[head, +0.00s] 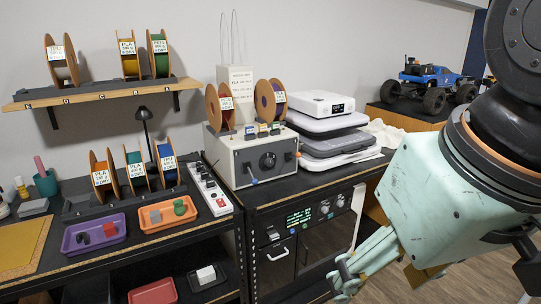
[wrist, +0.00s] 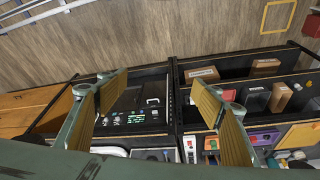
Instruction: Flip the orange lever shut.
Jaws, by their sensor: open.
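A light grey control box (head: 240,160) stands on the black bench in the head view, with a round black dial on its front and a small blue-tipped lever (head: 253,180) at its lower left. A small orange part shows at the box's right front edge; it is too small to tell whether it is the orange lever or how it is set. My gripper (head: 350,274) is low at the right of the head view, in front of the cabinet and apart from the box. In the wrist view its two tan-padded fingers (wrist: 170,108) are spread wide with nothing between them.
A black cabinet (head: 283,250) with a lit display and knobs is below the box. Stacked grey machines (head: 325,140) stand right of the box. A white power strip (head: 211,190), purple tray (head: 75,238) and orange tray (head: 150,222) lie left. Wooden floor is open at right.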

